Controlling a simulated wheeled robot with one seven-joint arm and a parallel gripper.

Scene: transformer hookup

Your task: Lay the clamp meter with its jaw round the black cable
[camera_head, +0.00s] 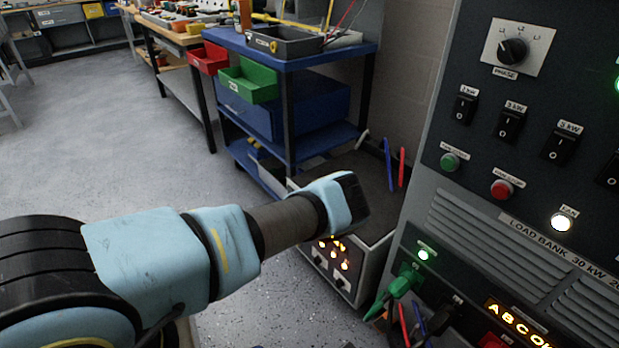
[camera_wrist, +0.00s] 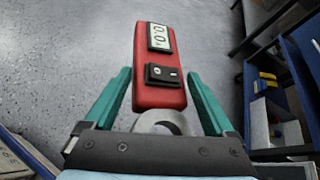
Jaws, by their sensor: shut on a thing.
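The clamp meter (camera_wrist: 158,70) is red, with a pale display reading 0.0 and a black switch panel. In the wrist view it lies between the two teal fingers of my gripper (camera_wrist: 160,88), which is shut on it. Its grey ring-shaped jaw (camera_wrist: 160,122) is at the palm end, its lower part hidden by the gripper body. In the head view my arm reaches over the small metal box, and neither fingers nor meter can be seen. A black lead (camera_head: 440,318) shows low at the load bank, among green and red ones; its full run is hidden.
The load bank (camera_head: 478,200) stands close on the right. A grey box (camera_head: 374,238) with lit lamps is beyond my wrist. A blue cart (camera_head: 288,66) with a green bin (camera_head: 247,82) and a red bin (camera_head: 207,57) stands behind. Open floor (camera_head: 110,150) lies left.

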